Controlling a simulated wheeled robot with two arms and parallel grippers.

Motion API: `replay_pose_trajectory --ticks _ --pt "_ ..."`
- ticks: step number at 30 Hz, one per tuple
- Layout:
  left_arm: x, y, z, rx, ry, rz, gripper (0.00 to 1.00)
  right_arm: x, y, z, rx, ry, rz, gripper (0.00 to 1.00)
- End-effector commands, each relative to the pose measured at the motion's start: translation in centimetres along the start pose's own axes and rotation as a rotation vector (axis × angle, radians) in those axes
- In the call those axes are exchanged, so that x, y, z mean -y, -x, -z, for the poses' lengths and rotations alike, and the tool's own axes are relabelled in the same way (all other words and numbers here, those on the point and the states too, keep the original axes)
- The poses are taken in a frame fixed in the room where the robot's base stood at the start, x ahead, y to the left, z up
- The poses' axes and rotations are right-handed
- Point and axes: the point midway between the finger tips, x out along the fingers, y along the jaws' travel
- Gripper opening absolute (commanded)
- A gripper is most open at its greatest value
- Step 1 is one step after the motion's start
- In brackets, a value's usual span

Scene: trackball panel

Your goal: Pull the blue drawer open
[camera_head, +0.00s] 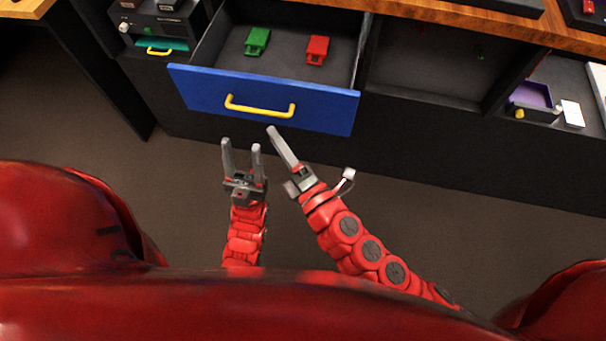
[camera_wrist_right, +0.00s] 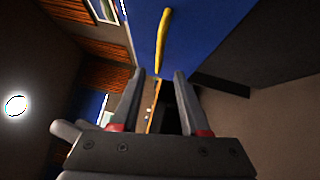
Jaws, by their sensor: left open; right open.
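The blue drawer (camera_head: 205,91) stands pulled out from the desk in the head view, its inside showing. Its yellow handle (camera_head: 260,107) runs across the front, and it also shows in the right wrist view (camera_wrist_right: 163,38) against the blue front (camera_wrist_right: 210,35). My left gripper (camera_head: 241,147) is open and empty, below the drawer front and apart from the handle. My right gripper (camera_head: 273,131) is just below the handle, seen nearly edge-on in the head view. In the right wrist view its fingers (camera_wrist_right: 157,76) are apart with nothing between them, short of the handle.
A green block (camera_head: 257,41) and a red block (camera_head: 317,49) lie in the drawer. An open compartment (camera_head: 430,70) is to its right, with a purple tray (camera_head: 532,95) farther right. The wooden desktop (camera_head: 450,22) runs above. The floor below the drawer is clear.

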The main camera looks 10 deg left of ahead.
Motion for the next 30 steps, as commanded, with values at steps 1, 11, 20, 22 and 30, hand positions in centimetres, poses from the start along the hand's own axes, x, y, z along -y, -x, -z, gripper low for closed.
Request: replay_pose_trajectory --ticks 1,11,20,22,30 --pt "0.0 0.2 0.0 0.0 0.0 0.0 0.5 0.3 1.4 -0.1 0.005 -0.003 0.005 0.45" --pt "0.0 -0.3 0.1 0.0 0.0 0.0 0.5 -0.1 7.8 -0.2 0.008 -0.004 0.005 0.45" --pt "0.0 -0.8 0.1 0.0 0.0 0.0 0.5 0.0 10.1 -0.1 0.003 -0.001 0.001 0.45" --pt "0.0 -0.8 0.1 0.0 0.0 0.0 0.5 0.0 10.2 0.0 0.001 0.0 0.0 0.45" --pt "0.0 -0.8 0.1 0.0 0.0 0.0 0.5 0.0 10.2 0.0 0.001 0.0 -0.001 0.45"
